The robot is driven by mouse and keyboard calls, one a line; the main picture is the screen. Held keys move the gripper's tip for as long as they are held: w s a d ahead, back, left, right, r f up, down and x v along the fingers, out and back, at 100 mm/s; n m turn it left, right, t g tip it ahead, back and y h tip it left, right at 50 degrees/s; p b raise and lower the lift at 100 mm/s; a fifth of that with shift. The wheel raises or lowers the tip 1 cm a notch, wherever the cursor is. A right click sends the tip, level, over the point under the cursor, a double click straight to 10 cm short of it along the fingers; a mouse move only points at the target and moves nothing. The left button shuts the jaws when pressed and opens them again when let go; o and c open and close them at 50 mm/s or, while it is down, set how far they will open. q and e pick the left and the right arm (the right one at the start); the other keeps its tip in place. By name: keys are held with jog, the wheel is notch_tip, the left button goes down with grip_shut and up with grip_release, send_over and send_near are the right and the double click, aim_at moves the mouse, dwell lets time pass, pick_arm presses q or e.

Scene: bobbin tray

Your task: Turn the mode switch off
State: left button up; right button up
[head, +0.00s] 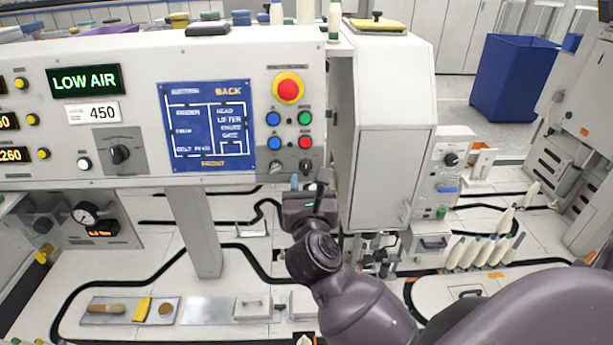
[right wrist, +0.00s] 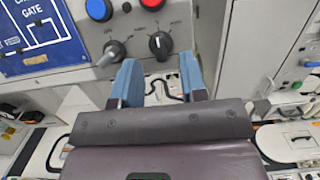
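The left knob (head: 275,167) also shows in the right wrist view (right wrist: 112,50); so does the right knob (head: 306,166), there at the upper middle (right wrist: 160,43). Their labels are too small to read, so I cannot tell which is the mode switch. My right gripper (head: 308,184) is just below the right knob. In the right wrist view its blue fingers (right wrist: 160,72) are apart and empty, with the right knob beyond the gap between them. My left gripper is not in view.
Above the knobs are blue, green and red buttons (head: 305,143) and a red emergency stop (head: 288,90). A larger selector knob (head: 120,154) is further left on the panel. A white cabinet (head: 391,150) stands close to the right of my gripper.

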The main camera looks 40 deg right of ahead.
jog(key=b+v, duration=0.1)
jog(key=v, duration=0.6)
jog(key=shift+s+a, duration=0.2)
